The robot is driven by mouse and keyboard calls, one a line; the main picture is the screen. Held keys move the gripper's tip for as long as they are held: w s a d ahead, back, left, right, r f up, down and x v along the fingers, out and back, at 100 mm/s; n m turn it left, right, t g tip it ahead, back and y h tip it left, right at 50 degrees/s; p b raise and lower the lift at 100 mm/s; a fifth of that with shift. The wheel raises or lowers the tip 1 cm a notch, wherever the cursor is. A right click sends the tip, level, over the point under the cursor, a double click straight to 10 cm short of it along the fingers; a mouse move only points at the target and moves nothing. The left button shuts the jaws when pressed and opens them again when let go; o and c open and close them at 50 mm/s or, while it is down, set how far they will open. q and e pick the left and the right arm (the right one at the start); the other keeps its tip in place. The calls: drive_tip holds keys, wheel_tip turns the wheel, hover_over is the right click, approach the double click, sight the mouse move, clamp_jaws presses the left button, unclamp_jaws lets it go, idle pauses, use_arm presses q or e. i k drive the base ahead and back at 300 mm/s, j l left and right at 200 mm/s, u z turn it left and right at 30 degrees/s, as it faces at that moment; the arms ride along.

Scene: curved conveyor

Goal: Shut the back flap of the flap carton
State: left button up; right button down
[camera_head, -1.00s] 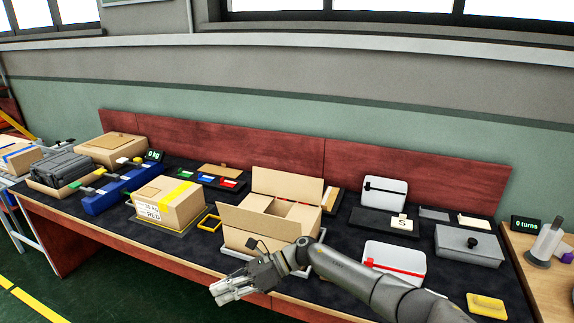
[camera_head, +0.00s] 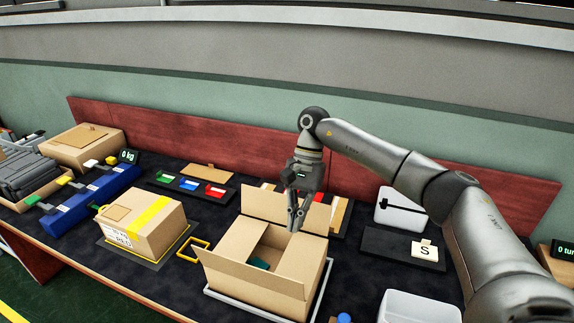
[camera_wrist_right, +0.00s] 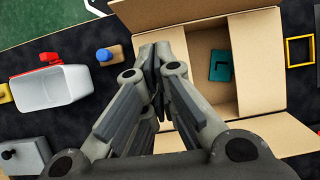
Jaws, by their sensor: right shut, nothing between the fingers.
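The flap carton (camera_head: 240,287) is a brown box standing on a white-rimmed base. Its back flap (camera_head: 262,207) stands up along the far side, and its front flap (camera_head: 232,270) is also raised. The top is partly open, with a green item (camera_head: 259,264) inside; the item also shows in the right wrist view (camera_wrist_right: 220,66). My right gripper (camera_head: 294,228) points down, shut and empty, over the carton's right part. It overlaps the back flap in the head view, and I cannot tell whether they touch. My left gripper is not in view.
A taped carton (camera_head: 145,222) and a yellow frame (camera_head: 193,250) stand left of the flap carton. A red panel (camera_head: 230,155) runs behind.

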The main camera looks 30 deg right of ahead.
sight(265, 204)
drive_tip(key=i+l, duration=0.7)
drive_tip(key=i, duration=0.15)
